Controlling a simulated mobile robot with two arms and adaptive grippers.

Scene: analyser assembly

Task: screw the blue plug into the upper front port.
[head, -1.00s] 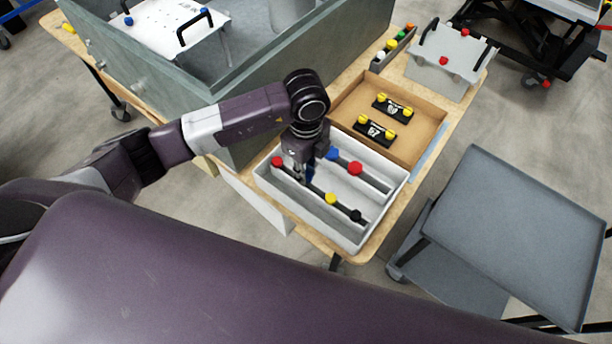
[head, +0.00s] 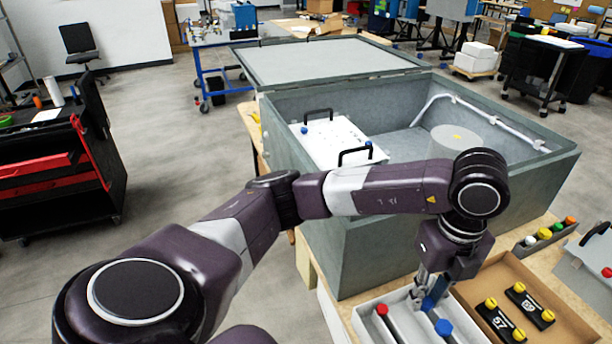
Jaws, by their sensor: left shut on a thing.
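My left gripper (head: 424,298) points down over the back of a white compartment tray (head: 366,322) at the bottom right. It is shut on a blue plug (head: 428,304), which shows only in part between the fingers. Another blue plug (head: 444,328) stands in the tray just in front, and a red plug (head: 382,310) is to its left. A large grey open box (head: 350,245) stands behind the tray. My arm crosses its front, and I cannot make out the upper front port. My right gripper is not in view.
A cardboard tray (head: 558,305) with black yellow-knobbed blocks lies right of the white tray. A small rack (head: 540,240) of coloured plugs is behind it. A white panel (head: 345,140) with black handles sits in the grey box. Open floor lies left.

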